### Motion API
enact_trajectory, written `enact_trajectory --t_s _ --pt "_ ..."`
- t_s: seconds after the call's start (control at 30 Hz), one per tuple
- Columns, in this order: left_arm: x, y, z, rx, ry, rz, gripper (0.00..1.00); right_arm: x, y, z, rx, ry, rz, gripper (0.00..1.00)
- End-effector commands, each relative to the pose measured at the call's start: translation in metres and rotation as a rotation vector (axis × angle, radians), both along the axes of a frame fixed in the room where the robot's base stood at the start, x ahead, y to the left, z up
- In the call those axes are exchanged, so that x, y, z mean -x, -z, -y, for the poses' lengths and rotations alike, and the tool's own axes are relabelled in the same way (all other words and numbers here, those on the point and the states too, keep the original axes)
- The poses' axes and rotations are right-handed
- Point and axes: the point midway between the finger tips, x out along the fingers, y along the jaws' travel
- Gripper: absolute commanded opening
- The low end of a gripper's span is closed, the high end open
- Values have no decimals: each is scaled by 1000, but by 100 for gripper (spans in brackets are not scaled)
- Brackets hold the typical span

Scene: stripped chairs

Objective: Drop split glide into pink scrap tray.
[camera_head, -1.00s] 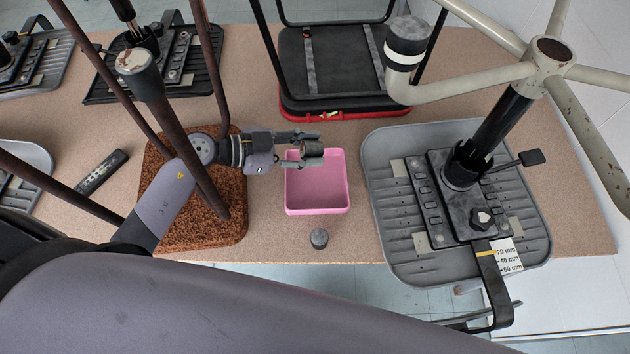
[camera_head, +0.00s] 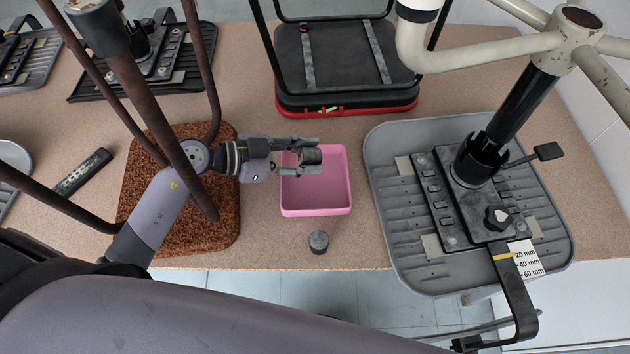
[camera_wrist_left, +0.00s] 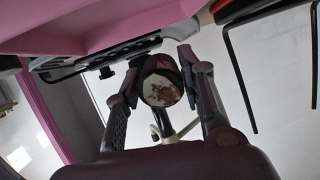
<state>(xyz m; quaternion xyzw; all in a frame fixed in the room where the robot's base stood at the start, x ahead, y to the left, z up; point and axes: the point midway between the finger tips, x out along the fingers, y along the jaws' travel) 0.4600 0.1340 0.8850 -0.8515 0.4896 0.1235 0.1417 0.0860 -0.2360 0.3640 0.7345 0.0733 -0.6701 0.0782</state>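A short dark cylindrical glide (camera_head: 311,157) is between the fingers of my left gripper (camera_head: 302,155), which is shut on it. In the left wrist view the glide (camera_wrist_left: 160,88) shows a round, pale end with reddish-brown worn patches, one finger on each side. I cannot make out a split in it. The pink scrap tray (camera_head: 330,207) stands on the table, and the gripper holds the glide above its upper left part. The tray's inside looks empty where it shows. My right gripper is not in view.
Another dark glide (camera_head: 318,242) stands near the table's front edge, below the tray. A grey upturned seat with a column (camera_head: 405,235) is on the right. A brown seat with rusty legs (camera_head: 215,235) lies under my left arm. A black-and-red seat (camera_head: 345,103) is behind.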

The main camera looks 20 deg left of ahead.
Motion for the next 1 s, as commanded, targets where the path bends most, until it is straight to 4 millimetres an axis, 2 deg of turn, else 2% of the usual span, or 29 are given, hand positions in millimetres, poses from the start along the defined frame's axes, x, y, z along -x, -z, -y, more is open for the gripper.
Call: enact_trajectory --t_s 0.07,0.33,0.67,1.0 --pt "0 0 0 0 0 0 41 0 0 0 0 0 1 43" --pt "0 0 0 0 0 0 59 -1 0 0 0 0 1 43" --pt "1 0 -2 -1 0 0 59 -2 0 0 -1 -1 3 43" --pt "26 -17 -42 -3 0 -2 59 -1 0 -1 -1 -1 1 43"
